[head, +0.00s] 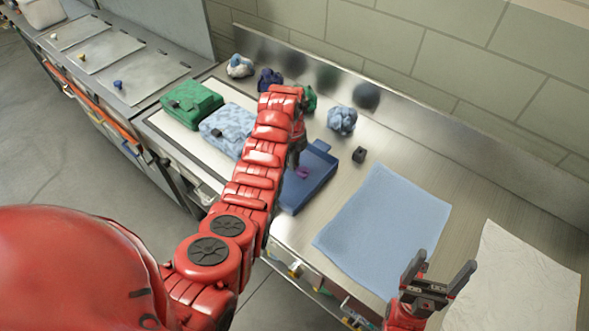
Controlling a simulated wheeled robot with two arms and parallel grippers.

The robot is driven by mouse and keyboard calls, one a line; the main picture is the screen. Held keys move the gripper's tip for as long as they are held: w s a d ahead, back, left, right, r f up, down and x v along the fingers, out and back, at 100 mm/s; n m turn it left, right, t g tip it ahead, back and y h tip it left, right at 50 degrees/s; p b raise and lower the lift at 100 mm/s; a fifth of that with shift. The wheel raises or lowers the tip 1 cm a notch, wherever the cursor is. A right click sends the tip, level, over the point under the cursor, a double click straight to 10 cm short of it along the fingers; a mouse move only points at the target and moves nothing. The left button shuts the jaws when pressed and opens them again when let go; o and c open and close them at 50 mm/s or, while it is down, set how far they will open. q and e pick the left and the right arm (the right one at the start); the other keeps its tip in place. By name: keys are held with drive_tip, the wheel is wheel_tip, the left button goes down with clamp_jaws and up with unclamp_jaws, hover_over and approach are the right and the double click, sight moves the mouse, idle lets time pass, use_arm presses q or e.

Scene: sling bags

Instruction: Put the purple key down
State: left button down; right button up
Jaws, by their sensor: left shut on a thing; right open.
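The purple key (302,173) is a small purple shape low over the floor of the blue tray (318,168). My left gripper (296,160) is above the tray, its fingers pointing down and shut on the key. My own arm hides part of the tray and much of the gripper. I cannot tell whether the key touches the tray floor. My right gripper (440,272) is open and empty at the lower right, between the blue cloth and the white cloth.
A green bag (191,103) and a light blue bag (226,130) lie left of my arm. Crumpled bundles, including a blue one (342,121), line the back. A small black block (359,155) sits right of the tray. A blue cloth (385,222) and white cloth (515,285) lie flat.

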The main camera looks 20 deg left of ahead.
sight(294, 176)
use_arm(q)
drive_tip(key=shift+s+f+p, duration=0.2)
drive_tip(key=shift+f+p, duration=0.4)
drive_tip(key=shift+f, duration=1.1)
drive_tip(key=shift+w, duration=0.1)
drive_tip(key=shift+f, duration=0.1)
drive_tip(key=shift+f, duration=0.15)
drive_tip(key=c, duration=0.9)
unclamp_jaws()
drive_tip(key=shift+r, duration=0.2)
